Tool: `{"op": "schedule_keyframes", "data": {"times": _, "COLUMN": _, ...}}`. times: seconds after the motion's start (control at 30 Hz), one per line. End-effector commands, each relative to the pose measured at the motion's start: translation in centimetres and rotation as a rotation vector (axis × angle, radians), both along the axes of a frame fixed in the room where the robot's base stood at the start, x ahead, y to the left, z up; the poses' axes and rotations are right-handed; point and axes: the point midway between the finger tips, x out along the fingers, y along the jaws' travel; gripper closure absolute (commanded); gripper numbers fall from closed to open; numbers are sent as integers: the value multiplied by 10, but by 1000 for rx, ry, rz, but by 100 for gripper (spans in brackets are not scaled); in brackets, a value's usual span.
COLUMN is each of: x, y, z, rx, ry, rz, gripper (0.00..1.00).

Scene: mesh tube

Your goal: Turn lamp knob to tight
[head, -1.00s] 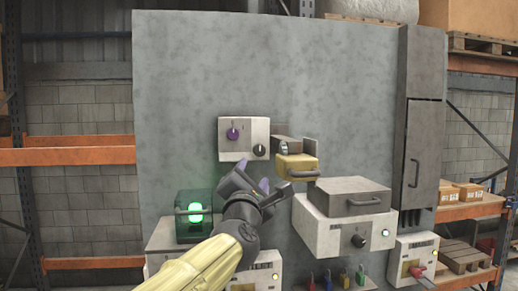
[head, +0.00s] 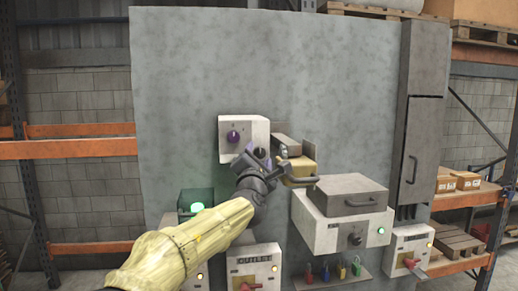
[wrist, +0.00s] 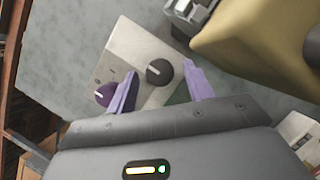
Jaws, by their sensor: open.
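A white panel box (head: 257,126) on the grey wall carries a purple knob (head: 233,137) and a dark knob (wrist: 159,71). No label says which one is the lamp knob. In the head view my gripper (head: 264,160) is at the lower right of this box and mostly hides the dark knob. In the wrist view the open purple fingers (wrist: 160,67) appear on either side of the dark knob, with nothing held; I cannot tell if they touch it. The purple knob also shows in the wrist view (wrist: 105,94), left of the left finger. Both knobs have a white pointer line.
A yellow box with a handle (head: 300,168) sits close to the right of my gripper and fills the wrist view's upper right (wrist: 245,42). A green-lit box (head: 197,205) is lower left. The wall above is clear.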

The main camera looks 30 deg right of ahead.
Motion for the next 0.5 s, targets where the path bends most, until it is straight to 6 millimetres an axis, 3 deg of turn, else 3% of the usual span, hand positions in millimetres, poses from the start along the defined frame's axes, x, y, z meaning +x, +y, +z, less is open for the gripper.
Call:
{"op": "schedule_keyframes", "data": {"times": 0.43, "x": 9, "y": -5, "z": 2, "rx": 1, "ry": -1, "rz": 2, "gripper": 48}}
{"op": "schedule_keyframes", "data": {"times": 0.5, "x": 9, "y": -5, "z": 2, "rx": 1, "ry": -1, "rz": 2, "gripper": 60}}
